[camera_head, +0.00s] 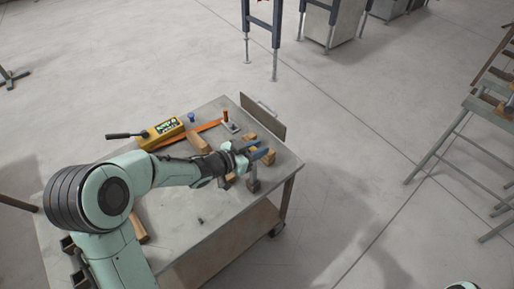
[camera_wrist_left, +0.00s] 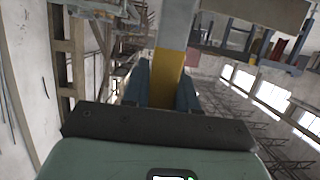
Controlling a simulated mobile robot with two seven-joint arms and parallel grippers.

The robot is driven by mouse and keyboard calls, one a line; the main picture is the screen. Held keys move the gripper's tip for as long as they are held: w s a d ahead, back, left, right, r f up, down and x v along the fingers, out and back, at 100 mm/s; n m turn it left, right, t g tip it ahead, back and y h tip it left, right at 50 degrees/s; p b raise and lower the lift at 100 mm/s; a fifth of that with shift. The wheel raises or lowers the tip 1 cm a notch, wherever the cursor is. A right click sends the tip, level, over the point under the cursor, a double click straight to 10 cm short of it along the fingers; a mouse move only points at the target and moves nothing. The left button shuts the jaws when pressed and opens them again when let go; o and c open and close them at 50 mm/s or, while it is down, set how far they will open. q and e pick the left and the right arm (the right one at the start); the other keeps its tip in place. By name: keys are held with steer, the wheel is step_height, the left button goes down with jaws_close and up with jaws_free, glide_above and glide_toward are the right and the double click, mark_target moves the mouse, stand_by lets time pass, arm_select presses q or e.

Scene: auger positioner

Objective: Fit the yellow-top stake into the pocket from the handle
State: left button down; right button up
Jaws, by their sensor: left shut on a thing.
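My left gripper (camera_head: 255,151) is over the right part of the workbench, its fingers among wooden blocks. In the left wrist view the blue fingers (camera_wrist_left: 165,85) are shut on the yellow part of the yellow-top stake (camera_wrist_left: 171,68). The stake's grey shaft extends away from the fingers, towards the top of that view. In the head view the stake is hard to separate from the gripper and blocks. I cannot tell which opening is the pocket, or whether the stake touches it. My right gripper is not in view.
The grey workbench (camera_head: 178,228) carries wooden blocks (camera_head: 268,158), a yellow box with a black handle (camera_head: 162,131), an orange strip (camera_head: 205,131) and a small orange-topped post (camera_head: 227,117). A board (camera_head: 262,114) stands at its far right edge. Open floor surrounds the bench.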

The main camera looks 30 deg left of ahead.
arm_select(q)
steer(key=shift+f+b, duration=1)
steer(key=shift+f, duration=0.3)
steer(key=c, duration=0.8)
jaws_free()
steer(key=p+v, duration=0.1)
steer(key=v, duration=1.2)
steer(key=shift+p, duration=0.3)
steer(key=shift+s+a+r, duration=0.1)
